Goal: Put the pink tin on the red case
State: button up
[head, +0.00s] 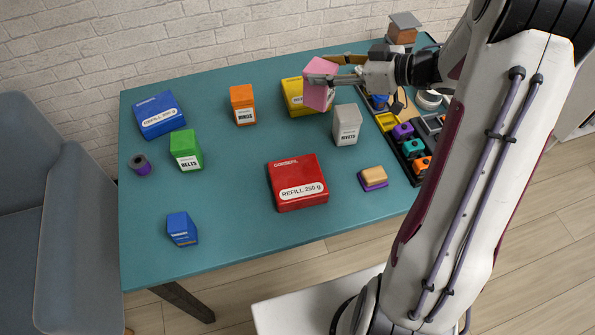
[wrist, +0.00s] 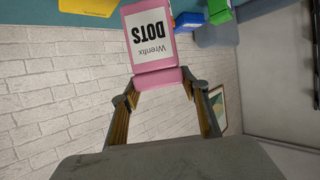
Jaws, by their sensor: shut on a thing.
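The pink tin (head: 318,86) is held in my gripper (head: 338,70), raised above the back of the teal table and in front of the yellow case. In the wrist view the pink tin (wrist: 152,40) shows a white label reading "Wrentix DOTS", upside down, and my gripper's fingers (wrist: 160,88) reach to its near end. The red case (head: 297,182), labelled "REFILL 250 g", lies flat near the table's front middle. Its top is bare. My gripper is behind and above it, well apart from it.
The yellow case (head: 292,97) is partly hidden by the tin. A grey box (head: 346,125), orange box (head: 242,104), green box (head: 186,150), two blue boxes (head: 158,115) (head: 181,229) and a tan-and-purple block (head: 373,178) stand around. An organiser tray (head: 409,171) lies at right.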

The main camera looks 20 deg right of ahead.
jog(key=s+a+n+g+y, duration=0.3)
jog(key=s+a, duration=0.6)
jog(key=s, duration=0.3)
jog(key=shift+s+a+f+n+g, duration=0.15)
jog(key=shift+s+f+n+g, duration=0.25)
jog(key=shift+n+g, duration=0.45)
jog(key=shift+w+f, duration=0.1)
jog(key=shift+w, duration=0.05)
jog(key=shift+f, duration=2.9)
jog(key=shift+f, duration=0.1)
jog(key=shift+f, duration=2)
jog(key=shift+f, duration=0.1)
jog(key=o, duration=1.5)
